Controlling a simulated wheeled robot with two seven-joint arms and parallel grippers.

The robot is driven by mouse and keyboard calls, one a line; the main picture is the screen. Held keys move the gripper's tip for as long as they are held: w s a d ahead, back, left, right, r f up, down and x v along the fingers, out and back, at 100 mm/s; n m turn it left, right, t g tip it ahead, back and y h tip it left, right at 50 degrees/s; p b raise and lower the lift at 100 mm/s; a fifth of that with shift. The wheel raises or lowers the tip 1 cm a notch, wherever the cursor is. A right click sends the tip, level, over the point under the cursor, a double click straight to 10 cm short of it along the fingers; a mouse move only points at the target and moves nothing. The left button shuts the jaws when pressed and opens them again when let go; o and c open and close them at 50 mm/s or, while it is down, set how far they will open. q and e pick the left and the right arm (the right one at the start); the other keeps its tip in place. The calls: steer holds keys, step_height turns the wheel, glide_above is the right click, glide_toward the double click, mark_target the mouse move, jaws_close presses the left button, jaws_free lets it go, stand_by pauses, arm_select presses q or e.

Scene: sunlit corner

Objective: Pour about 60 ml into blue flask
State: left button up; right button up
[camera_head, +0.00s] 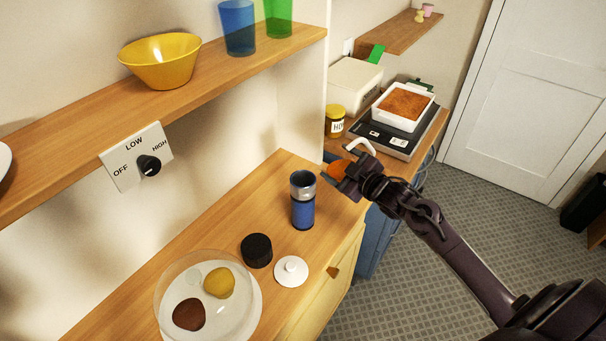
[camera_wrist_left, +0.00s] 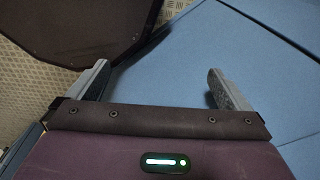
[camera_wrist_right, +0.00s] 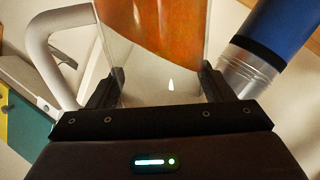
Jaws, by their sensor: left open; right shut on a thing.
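The blue flask (camera_head: 303,213) stands upright and uncapped on the wooden counter, its steel neck on top. It also shows in the right wrist view (camera_wrist_right: 287,24). My right gripper (camera_head: 348,182) is shut on a clear jug (camera_wrist_right: 112,40) with a white handle (camera_wrist_right: 48,50) and orange liquid (camera_wrist_right: 172,25). The jug is beside the flask's mouth, to its right in the head view, and looks tilted toward it. No stream shows. Much of the jug is hidden by my gripper in the head view. My left gripper (camera_wrist_left: 160,85) is open and empty, before blue panels.
A scale (camera_head: 395,143) with a white dish stands behind. A shelf (camera_head: 200,85) overhangs at the left.

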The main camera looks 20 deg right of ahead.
mark_target(345, 160)
steer(key=shift+a+r+n+h+p, duration=0.15)
steer(key=shift+a+r+n+p, duration=0.15)
steer(key=shift+r, duration=0.5)
steer(key=shift+a+r+n+h+p, duration=0.1)
steer(key=shift+r+n+h+p, duration=0.1)
steer(key=shift+r+n, duration=0.4)
steer(key=shift+a+f+n+g+h+b, duration=0.1)
steer(key=shift+f+n+g+h+b, duration=0.25)
steer(key=shift+f+b, duration=0.7)
steer(key=shift+r+b, duration=0.1)
steer(key=shift+b, duration=0.25)
steer(key=shift+r+n, duration=0.1)
steer(key=shift+n, duration=0.15)
steer(key=shift+a+r+n, duration=0.15)
steer(key=shift+r+n, duration=0.25)
steer(key=shift+n, duration=0.1)
steer(key=shift+a+r+n+h+b, duration=0.2)
steer(key=shift+a+n+h+b, duration=0.1)
steer(key=shift+b, duration=0.1)
stand_by(1.2)
